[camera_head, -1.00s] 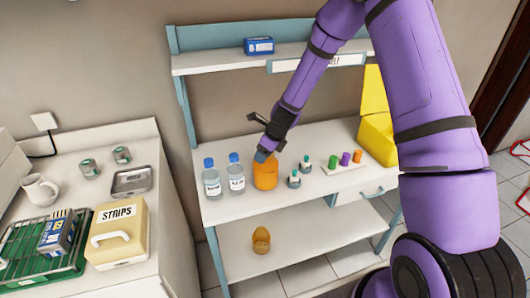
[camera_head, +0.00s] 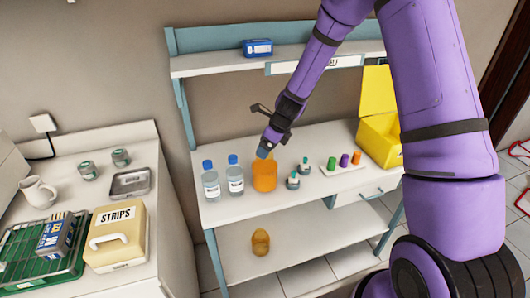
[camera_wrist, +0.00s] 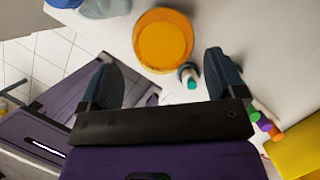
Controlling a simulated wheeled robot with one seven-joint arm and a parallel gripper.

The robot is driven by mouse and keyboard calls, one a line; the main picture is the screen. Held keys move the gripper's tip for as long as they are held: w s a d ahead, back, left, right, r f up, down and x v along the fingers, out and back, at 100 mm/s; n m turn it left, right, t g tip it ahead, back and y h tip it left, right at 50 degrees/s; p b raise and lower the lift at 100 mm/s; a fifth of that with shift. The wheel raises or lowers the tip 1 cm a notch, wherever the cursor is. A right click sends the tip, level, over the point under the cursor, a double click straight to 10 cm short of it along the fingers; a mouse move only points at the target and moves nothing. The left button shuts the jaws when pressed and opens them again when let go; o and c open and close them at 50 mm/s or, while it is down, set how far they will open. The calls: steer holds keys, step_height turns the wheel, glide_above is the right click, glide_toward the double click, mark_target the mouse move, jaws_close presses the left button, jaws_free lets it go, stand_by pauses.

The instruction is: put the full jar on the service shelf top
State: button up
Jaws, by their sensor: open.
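I cannot tell for certain which is the full jar. Two small grey-green jars, a nearer one (camera_head: 88,171) and a farther one (camera_head: 121,158), stand on the left counter, and their fill is not clear. The service shelf's white upper board (camera_head: 215,63) has a label (camera_head: 310,66) partly hidden by my arm. My gripper (camera_head: 265,151) is open and empty, just above an orange container (camera_head: 265,176) on the bench. In the wrist view the container (camera_wrist: 163,40) lies ahead of and between the spread fingers (camera_wrist: 162,62).
Two clear blue-capped bottles (camera_head: 223,181) stand left of the container. Small teal-topped vials (camera_head: 298,174) stand to its right, with a yellow bin (camera_head: 380,138) beyond. A blue box (camera_head: 257,48) sits on the upper board. The left counter holds a STRIPS box (camera_head: 117,240) and a mug (camera_head: 38,192).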

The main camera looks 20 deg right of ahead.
steer(key=s+d+r+n, duration=0.1)
steer(key=s+r+n, duration=0.65)
steer(key=r, duration=0.55)
steer(key=s+d+r+n, duration=0.1)
steer(key=s+r+n, duration=0.6)
steer(key=r, duration=0.5)
steer(key=s+d+r+n+t+h, duration=0.1)
steer(key=s+d+r+n, duration=0.1)
steer(key=s+n, duration=0.4)
steer(key=s+d+r+n+t+h, duration=0.1)
steer(key=s+r+n, duration=0.4)
steer(key=s, duration=1)
steer(key=shift+s+d+r+n+h, duration=0.2)
steer(key=shift+s+d+n+h, duration=0.2)
steer(key=shift+n+h, duration=0.3)
